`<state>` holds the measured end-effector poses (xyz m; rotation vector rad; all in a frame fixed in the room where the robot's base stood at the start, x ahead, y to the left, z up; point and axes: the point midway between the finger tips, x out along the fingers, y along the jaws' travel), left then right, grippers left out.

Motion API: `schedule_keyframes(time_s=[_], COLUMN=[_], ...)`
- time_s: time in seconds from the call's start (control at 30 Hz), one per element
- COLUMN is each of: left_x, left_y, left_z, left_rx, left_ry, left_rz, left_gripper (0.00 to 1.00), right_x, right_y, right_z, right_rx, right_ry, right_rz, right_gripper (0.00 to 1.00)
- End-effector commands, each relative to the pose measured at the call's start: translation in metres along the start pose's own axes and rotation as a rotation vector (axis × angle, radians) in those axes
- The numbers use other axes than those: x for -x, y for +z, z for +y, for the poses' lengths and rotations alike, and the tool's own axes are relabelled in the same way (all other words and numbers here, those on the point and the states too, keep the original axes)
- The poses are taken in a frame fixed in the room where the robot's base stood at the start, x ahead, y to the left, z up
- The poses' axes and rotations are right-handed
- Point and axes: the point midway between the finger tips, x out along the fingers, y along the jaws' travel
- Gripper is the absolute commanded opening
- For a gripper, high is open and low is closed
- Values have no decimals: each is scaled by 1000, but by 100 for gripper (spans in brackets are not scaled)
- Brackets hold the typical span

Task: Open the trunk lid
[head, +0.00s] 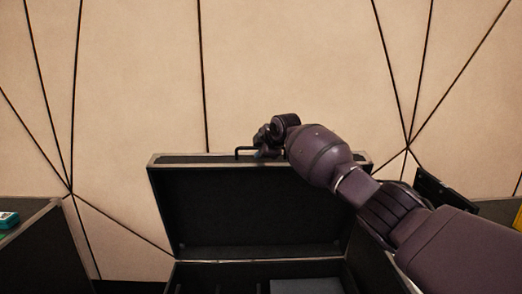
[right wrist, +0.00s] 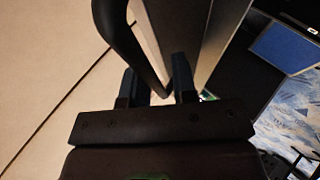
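The black trunk has its lid (head: 258,210) raised to near upright, with the lined inside facing me in the head view. Clear space shows beside the handle. My left gripper is out of view.
The trunk's open body (head: 215,278) with dividers shows at the bottom. Another dark case (head: 45,250) stands at the left with a small teal item (head: 8,219) on it. A panelled beige wall (head: 270,70) is close behind the lid.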

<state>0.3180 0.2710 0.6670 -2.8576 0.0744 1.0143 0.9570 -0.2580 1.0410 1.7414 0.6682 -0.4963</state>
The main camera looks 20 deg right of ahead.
Motion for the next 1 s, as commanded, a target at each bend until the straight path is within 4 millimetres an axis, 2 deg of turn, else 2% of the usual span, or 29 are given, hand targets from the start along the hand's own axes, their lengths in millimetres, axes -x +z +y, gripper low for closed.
schedule_keyframes(time_s=[0.03, 0.07, 0.47, 0.67, 0.8, 1.0], left_x=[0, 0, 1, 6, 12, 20], left_y=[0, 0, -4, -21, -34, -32], left_z=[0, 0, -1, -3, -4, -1], left_rx=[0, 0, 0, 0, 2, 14], left_ry=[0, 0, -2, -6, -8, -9], left_rz=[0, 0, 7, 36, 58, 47], left_gripper=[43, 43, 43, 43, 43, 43], right_x=[0, 0, 6, 34, 63, 93], right_y=[0, 0, -1, -2, -3, -2], right_z=[0, 0, 2, 7, 9, 6], right_rx=[0, 0, 0, 1, 2, 2], right_ry=[0, 0, 3, 11, 14, 9], right_rz=[1, 1, 2, 3, 3, 2], right_gripper=[32, 37, 37, 37, 37, 37])
